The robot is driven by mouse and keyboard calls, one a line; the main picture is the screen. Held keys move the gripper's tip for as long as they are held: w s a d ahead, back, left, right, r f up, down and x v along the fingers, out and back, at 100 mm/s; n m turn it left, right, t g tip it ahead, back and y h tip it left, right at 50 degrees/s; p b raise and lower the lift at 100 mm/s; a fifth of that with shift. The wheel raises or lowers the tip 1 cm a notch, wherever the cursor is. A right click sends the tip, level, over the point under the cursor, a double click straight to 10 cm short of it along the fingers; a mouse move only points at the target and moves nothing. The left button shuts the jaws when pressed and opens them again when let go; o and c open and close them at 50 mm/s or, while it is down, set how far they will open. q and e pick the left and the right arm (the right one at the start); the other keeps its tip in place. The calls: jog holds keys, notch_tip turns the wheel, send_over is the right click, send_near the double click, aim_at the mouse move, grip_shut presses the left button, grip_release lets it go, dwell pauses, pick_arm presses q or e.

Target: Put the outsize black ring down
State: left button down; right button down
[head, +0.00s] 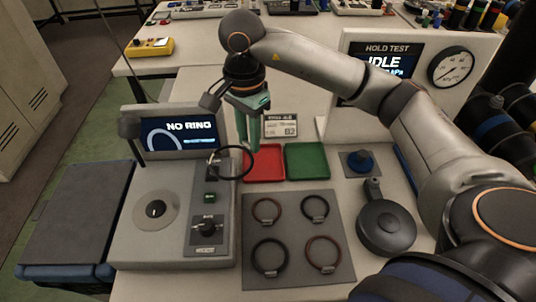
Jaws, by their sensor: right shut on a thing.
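A black ring (233,178) hangs at the tips of my right gripper (249,148), which has green fingers and points down. The ring is over the right edge of the grey machine with the "NO RING" screen (178,134), left of the red tray (264,178). It looks held above the surface, though its exact height is hard to tell. My left gripper is not in view.
A grey mat (296,235) holds several dark and brownish rings. A green tray (307,161) lies right of the red one; both look empty. A round black object with a handle (386,228) and a blue knob-like part (361,161) stand right. The "HOLD TEST" panel (387,50) is behind my right arm.

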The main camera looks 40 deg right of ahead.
jog(key=w+d+f, duration=0.3)
jog(key=d, duration=0.3)
send_over(275, 153)
jog(key=f, duration=0.5)
jog(key=shift+s+a+f, duration=0.15)
jog(key=shift+a+f, duration=0.1)
jog(key=shift+f, duration=0.05)
jog(key=f, duration=0.3)
jog(key=shift+d+f+p, duration=0.3)
jog(key=shift+f+p, duration=0.1)
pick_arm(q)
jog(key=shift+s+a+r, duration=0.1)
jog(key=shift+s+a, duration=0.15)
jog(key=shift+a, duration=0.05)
pick_arm(e)
jog(key=shift+f+b, duration=0.3)
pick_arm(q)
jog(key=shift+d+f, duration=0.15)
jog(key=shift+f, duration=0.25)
pick_arm(e)
jog(key=shift+f, duration=0.2)
